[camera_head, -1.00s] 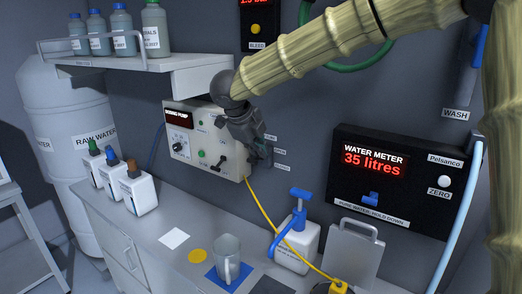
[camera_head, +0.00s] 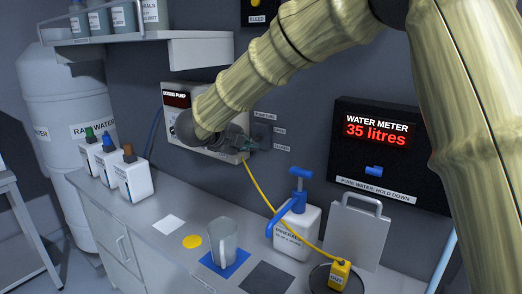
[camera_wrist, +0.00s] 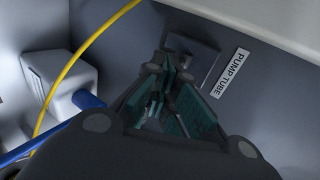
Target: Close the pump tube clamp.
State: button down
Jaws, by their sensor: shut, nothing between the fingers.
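The dosing pump (camera_head: 176,100) is a pale box on the wall, with my wrist covering much of its front. My gripper (camera_head: 256,146) is at the box's right side, near small wall labels. In the wrist view, my gripper (camera_wrist: 172,66) has its fingers together and empty. They point at a dark block (camera_wrist: 196,48) on the wall, beside the label PUMP TUBE (camera_wrist: 230,73). This block seems to be the clamp; the fingers partly hide it. I cannot tell its lever position or whether the fingers touch it.
A yellow tube (camera_head: 263,195) runs from the pump to a yellow block (camera_head: 339,275). On the counter stand a white pump bottle (camera_head: 297,232) with a blue head, a mug (camera_head: 222,240) and several small bottles at left. The water meter (camera_head: 378,115) hangs at right.

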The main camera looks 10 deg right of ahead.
jog(key=s+f+v, duration=0.1)
jog(key=f+v, duration=0.1)
jog(key=v, duration=1.2)
jog(key=shift+s+a, duration=0.25)
jog(key=shift+a, duration=0.1)
dwell(0.5)
jog(key=shift+a, duration=0.1)
